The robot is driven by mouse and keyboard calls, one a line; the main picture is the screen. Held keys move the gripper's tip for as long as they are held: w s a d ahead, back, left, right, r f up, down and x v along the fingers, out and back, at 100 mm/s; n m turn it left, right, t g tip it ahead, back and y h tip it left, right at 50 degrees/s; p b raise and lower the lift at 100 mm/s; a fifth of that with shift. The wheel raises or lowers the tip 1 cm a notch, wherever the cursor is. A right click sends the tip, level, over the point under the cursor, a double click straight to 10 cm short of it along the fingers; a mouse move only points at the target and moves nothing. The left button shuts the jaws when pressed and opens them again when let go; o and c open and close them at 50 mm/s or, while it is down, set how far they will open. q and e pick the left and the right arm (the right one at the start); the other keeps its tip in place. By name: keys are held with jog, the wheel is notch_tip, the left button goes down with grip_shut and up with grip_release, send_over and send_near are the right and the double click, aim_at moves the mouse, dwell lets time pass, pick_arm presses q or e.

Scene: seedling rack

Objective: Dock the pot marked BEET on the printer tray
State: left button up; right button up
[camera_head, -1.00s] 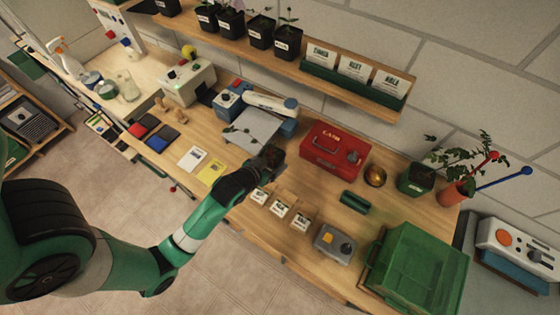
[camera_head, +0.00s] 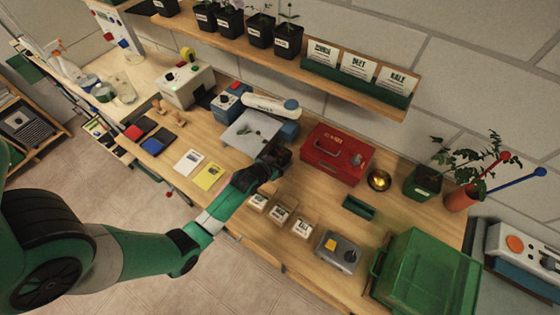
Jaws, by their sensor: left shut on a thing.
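My left gripper (camera_head: 268,168) is shut on a small dark pot (camera_head: 277,154), just off the near right corner of the printer tray. The pot's label is hidden, so I cannot read its name. Green seedling leaves (camera_head: 257,135) show over the tray. The printer tray (camera_head: 240,138) is a flat pale grey plate in front of a blue printer unit with a white arm (camera_head: 268,104). I cannot tell whether the pot touches the bench. My right gripper is not in view.
A red cash box (camera_head: 335,152) stands right of the pot. Several seed packets (camera_head: 280,213) lie near the front edge. Several labelled dark pots (camera_head: 260,31) stand on the shelf above. A yellow card (camera_head: 209,176) lies left of my arm.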

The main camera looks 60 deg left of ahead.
pick_arm(q)
jog(key=shift+f, duration=0.2)
jog(key=o, duration=1.5)
jog(key=shift+r, duration=0.1)
jog(key=shift+r, duration=0.25)
jog(key=p+v, duration=0.2)
jog(key=v, duration=1)
jog(key=shift+f, duration=0.1)
